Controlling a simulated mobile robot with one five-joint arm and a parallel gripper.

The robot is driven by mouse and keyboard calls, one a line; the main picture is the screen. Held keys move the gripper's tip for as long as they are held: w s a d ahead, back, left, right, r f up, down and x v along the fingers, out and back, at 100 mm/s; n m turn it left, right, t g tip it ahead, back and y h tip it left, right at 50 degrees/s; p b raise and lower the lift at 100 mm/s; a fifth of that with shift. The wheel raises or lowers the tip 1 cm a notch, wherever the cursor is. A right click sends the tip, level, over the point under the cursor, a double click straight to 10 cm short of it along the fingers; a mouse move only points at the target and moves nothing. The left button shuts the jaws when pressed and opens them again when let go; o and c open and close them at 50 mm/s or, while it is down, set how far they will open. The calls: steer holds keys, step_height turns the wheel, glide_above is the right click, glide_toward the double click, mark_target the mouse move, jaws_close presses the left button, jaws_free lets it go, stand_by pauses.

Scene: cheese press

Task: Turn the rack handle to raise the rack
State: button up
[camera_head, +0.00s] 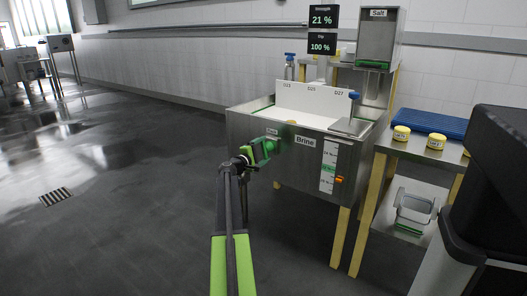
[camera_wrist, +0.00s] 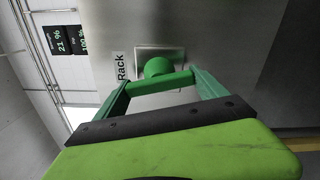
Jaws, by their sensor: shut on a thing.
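The green rack handle (camera_wrist: 158,68) sticks out from the front of the steel brine tank (camera_head: 247,128), beside a "Rack" label (camera_wrist: 120,67). In the wrist view its crossbar lies between the green fingers of my gripper (camera_wrist: 160,86), which touch its two ends. The crossbar is slightly tilted in that picture. In the head view my gripper (camera_head: 268,148) is at the tank's front left, and it largely hides the handle. White boards marked D23, D25 and D27 (camera_head: 311,100) stand up in the tank. The rack itself cannot be made out.
A level scale (camera_head: 329,166) is on the tank's front. Screens (camera_head: 322,15) above read 21 % and 100 %.

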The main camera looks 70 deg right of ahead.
steer(key=n, duration=0.7)
steer(key=shift+s+a+f, duration=0.1)
steer(key=shift+f, duration=0.05)
steer(key=n, duration=0.4)
steer(key=shift+s+n, duration=0.1)
steer(key=shift+n, duration=0.2)
steer(key=shift+s+n, duration=0.1)
steer(key=shift+n, duration=1.5)
steer(key=o, duration=1.3)
steer(key=v, duration=1.7)
steer(key=shift+a, duration=0.2)
